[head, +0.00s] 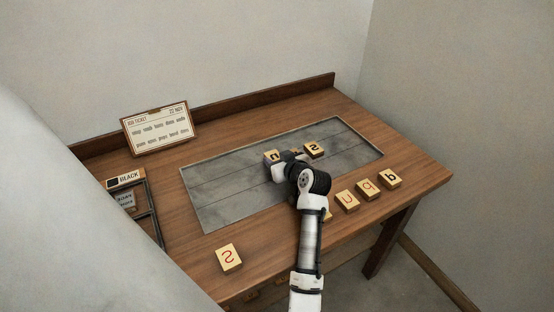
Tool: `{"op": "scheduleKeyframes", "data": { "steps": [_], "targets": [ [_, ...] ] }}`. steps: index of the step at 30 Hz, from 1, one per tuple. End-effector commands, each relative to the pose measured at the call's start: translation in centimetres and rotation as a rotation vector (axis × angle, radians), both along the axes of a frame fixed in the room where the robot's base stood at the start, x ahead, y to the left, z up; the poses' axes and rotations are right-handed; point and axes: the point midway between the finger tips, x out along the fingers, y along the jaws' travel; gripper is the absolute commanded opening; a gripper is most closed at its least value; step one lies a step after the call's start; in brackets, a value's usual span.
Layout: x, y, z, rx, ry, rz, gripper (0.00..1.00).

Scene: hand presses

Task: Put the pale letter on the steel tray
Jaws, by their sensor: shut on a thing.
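The steel tray appears to be the large grey recessed panel (222,203) in the wooden table. Two letter blocks sit on it: one with a dark "n" (271,156) and one with a dark "S" (314,150). My gripper (287,157) is low over the panel between these blocks, close beside the "n" block. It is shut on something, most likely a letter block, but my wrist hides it. I cannot tell which letter it bears. Blocks with red letters lie on the wood: an "S" shape (229,257) at front left, and two (347,201) (368,190) at front right.
A dark-lettered block (391,179) ends the front-right row; another block (328,216) there is partly hidden by my arm. A job ticket (158,129) leans at the back left. A dark frame with a BLACK label (126,179) stands at the left. The panel's right part is clear.

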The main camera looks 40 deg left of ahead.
Motion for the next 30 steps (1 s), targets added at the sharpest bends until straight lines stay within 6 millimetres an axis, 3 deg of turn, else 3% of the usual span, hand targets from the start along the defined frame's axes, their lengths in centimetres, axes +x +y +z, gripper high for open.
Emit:
{"op": "scheduleKeyframes", "data": {
  "steps": [9, 10, 15, 23, 30],
  "targets": [
    [0.0, 0.0, -1.0, -0.003, 0.003, -0.001, 0.18],
    [0.0, 0.0, -1.0, -0.004, 0.004, 0.000, 0.42],
    [-0.1, 0.0, -1.3, -0.007, 0.008, 0.000, 0.62],
    [-0.1, -0.1, -1.5, -0.010, 0.011, 0.002, 0.62],
    [-0.3, -0.6, -0.1, -0.007, 0.009, 0.000, 0.62]
  ]
}}
